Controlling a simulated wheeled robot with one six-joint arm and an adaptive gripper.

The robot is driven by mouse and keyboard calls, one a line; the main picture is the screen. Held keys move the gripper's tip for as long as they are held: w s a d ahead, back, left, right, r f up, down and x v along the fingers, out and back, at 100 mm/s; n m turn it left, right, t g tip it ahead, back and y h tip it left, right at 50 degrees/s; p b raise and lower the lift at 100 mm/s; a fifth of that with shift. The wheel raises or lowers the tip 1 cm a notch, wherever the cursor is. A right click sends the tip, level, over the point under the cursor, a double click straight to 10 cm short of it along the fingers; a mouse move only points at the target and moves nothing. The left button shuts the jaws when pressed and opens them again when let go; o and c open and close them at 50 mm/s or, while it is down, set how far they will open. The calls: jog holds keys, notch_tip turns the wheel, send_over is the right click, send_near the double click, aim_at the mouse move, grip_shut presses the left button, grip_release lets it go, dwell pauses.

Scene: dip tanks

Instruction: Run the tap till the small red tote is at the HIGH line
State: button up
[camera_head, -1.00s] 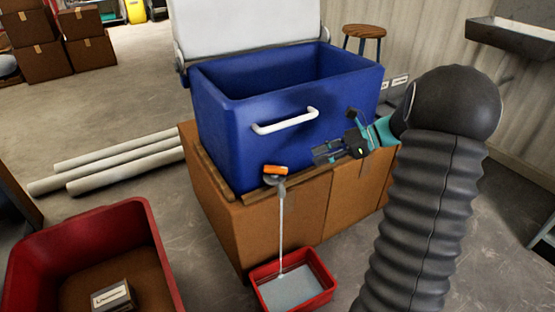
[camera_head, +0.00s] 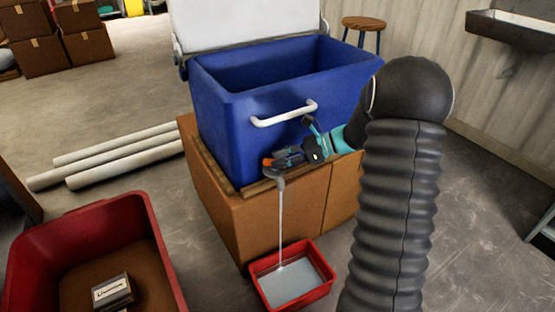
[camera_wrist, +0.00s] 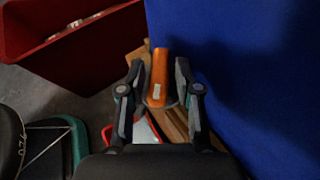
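The small red tote (camera_head: 262,291) stands on the floor below the tap, with greyish water (camera_head: 288,283) in it. A thin stream of water (camera_head: 281,225) runs from the tap into it. I cannot make out a HIGH line. The tap's orange handle (camera_wrist: 160,75) is at the foot of the blue tank (camera_head: 225,125). In the head view my gripper (camera_head: 275,161) is at the handle and mostly covers it. In the wrist view my gripper (camera_wrist: 159,75) is open, one finger on each side of the handle, with gaps. The small red tote (camera_wrist: 108,133) is partly hidden below.
The tank sits on wooden strips over brown boxes (camera_head: 240,225). A large red bin (camera_head: 150,235) with a labelled box (camera_head: 112,291) inside stands at the left. White pipes (camera_head: 125,160) lie behind it. A stool (camera_head: 364,24) stands behind the tank.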

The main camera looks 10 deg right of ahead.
jog(key=shift+w+a+f, duration=0.15)
jog(key=shift+a+f, duration=0.1)
jog(key=shift+a, duration=0.3)
grip_shut()
jog(key=shift+m+t+h, duration=0.3)
jog(key=shift+m+t, duration=0.3)
grip_release()
